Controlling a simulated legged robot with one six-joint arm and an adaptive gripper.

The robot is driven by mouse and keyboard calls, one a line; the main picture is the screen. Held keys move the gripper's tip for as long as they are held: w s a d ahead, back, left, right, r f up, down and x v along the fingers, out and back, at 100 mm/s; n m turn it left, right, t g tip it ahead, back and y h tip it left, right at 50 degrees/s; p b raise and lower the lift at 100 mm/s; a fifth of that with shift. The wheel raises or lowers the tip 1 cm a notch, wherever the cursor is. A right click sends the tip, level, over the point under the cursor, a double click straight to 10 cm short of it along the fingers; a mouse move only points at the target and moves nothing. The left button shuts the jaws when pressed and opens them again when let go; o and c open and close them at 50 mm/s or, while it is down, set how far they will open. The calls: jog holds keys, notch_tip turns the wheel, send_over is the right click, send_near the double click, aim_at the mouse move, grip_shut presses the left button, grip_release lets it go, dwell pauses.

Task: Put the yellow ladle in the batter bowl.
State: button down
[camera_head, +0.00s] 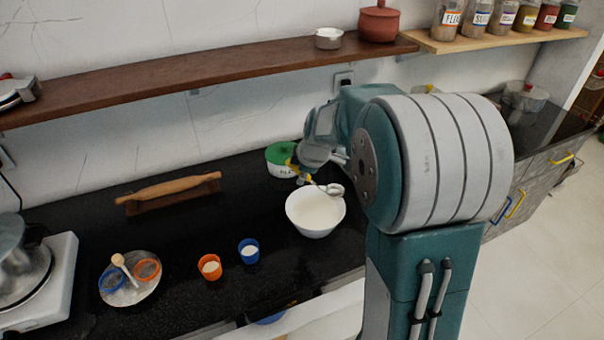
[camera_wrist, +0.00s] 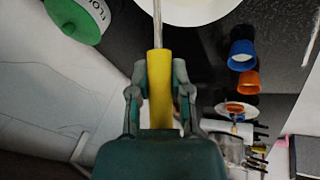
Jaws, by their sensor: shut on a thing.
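My gripper (camera_wrist: 159,82) is shut on the yellow handle of the ladle (camera_wrist: 160,62), which shows in the wrist view with a thin metal shaft running up toward the bowl. In the head view the ladle's metal head (camera_head: 335,189) appears over the right part of the white batter bowl (camera_head: 315,230). The bowl holds pale batter and also shows at the top of the wrist view (camera_wrist: 190,14). My gripper (camera_head: 302,172) is at the bowl's far left side, above the counter. Whether the ladle head touches the batter cannot be told.
A green-lidded flour tub (camera_head: 281,160) stands just behind the bowl. An orange cup (camera_head: 210,267) and a blue cup (camera_head: 248,251) stand to its left. A rolling pin (camera_head: 168,187) lies at the back left. A plate (camera_head: 146,292) with small things sits front left. A wooden shelf (camera_head: 200,76) runs above.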

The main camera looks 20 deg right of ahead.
jog(key=shift+a+f, duration=0.1)
jog(key=shift+f, duration=0.5)
jog(key=c, duration=0.6)
grip_release()
jog(key=shift+o, duration=0.2)
jog(key=shift+r, duration=0.3)
jog(key=v, duration=1.2)
jog(key=s+a+m, duration=0.5)
jog(key=s+m, duration=0.1)
jog(key=s, duration=0.5)
jog(key=s+a+m+h, duration=0.1)
jog(key=s+a+m, duration=0.4)
jog(key=s, duration=0.6)
jog(key=shift+a+m+t, duration=0.3)
jog(key=shift+m+t, duration=0.1)
jog(key=shift+m, duration=0.4)
